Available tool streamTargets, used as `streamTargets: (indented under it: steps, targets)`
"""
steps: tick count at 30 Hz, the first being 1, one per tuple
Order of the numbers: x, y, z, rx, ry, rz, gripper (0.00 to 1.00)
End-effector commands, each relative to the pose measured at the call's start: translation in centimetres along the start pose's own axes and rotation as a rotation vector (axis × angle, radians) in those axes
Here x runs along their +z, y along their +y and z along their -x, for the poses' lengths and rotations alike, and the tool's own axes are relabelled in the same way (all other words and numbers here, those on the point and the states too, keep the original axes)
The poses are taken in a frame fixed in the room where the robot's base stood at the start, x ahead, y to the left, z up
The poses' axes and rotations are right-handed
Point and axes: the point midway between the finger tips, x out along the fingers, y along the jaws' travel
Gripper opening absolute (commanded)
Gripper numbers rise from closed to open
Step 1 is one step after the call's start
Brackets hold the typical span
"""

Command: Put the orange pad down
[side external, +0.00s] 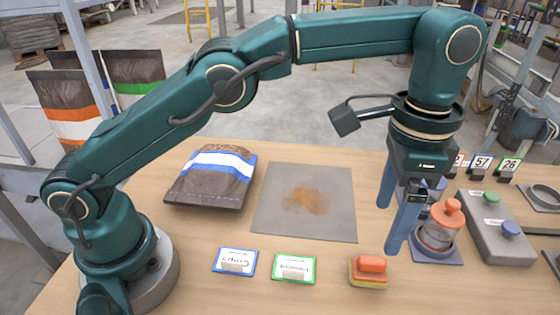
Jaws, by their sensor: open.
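The orange pad (370,270) is a small block with an orange-red grip on top and a yellowish layer below. It sits on the wooden table near the front edge, right of the two cards. My gripper (394,228) points down above and behind the pad, a little to its right in the picture. Its two blue-grey fingers are apart with nothing between them. The fingertips look clear of the pad, though the exact gap is hard to judge.
A grey mat (280,220) with brownish dust lies mid-table. A bag (211,190) lies left of it. Blue-edged (235,262) and green-edged (294,268) cards lie in front. A clear jar with orange lid (440,225) stands close right of my fingers, beside a grey button box (492,240).

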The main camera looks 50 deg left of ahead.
Motion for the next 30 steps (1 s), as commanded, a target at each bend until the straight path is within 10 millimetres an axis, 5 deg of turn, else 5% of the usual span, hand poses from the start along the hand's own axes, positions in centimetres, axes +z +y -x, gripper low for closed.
streamTargets:
  steps: [5,11,21,30]
  targets:
    - [0.3,-0.4,1.0,-0.003,0.01,0.019,0.84]
    - [2.9,-2.7,4.5,-0.023,0.079,0.133,0.84]
    - [11.3,-5.2,8.5,-0.081,0.239,0.395,0.84]
    - [19.4,-4.3,7.0,-0.144,0.373,0.619,0.84]
